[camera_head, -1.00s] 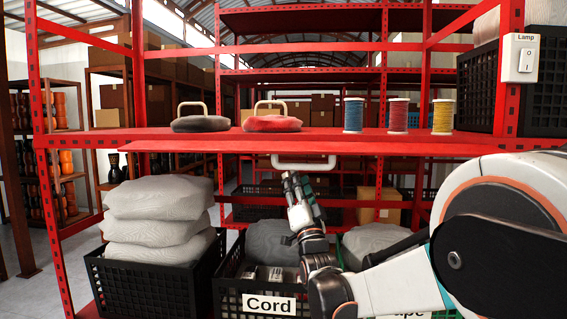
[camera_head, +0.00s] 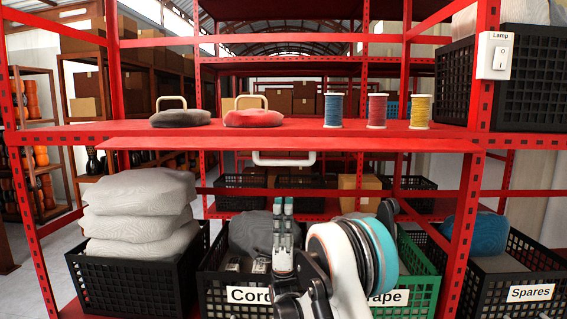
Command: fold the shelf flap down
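The shelf flap (camera_head: 300,144) is a long red panel along the front of the red shelf, seen nearly edge-on and roughly level with the shelf board. A white handle (camera_head: 284,162) hangs at its front edge, near the middle. My gripper (camera_head: 283,204) points upward below the handle in the picture, with a visible gap between them and nothing seen in it. Its two fingers stand side by side, close together from this angle; how far they are parted is unclear. My wrist and arm cover part of the crates behind.
On the shelf stand two kettlebell-like bags (camera_head: 253,117), and blue, red and yellow spools (camera_head: 377,111). A lamp switch (camera_head: 495,56) is on the right post. Below are the Cord crate (camera_head: 215,285), a green crate (camera_head: 420,275), the Spares crate (camera_head: 530,293) and a crate of sacks (camera_head: 130,285).

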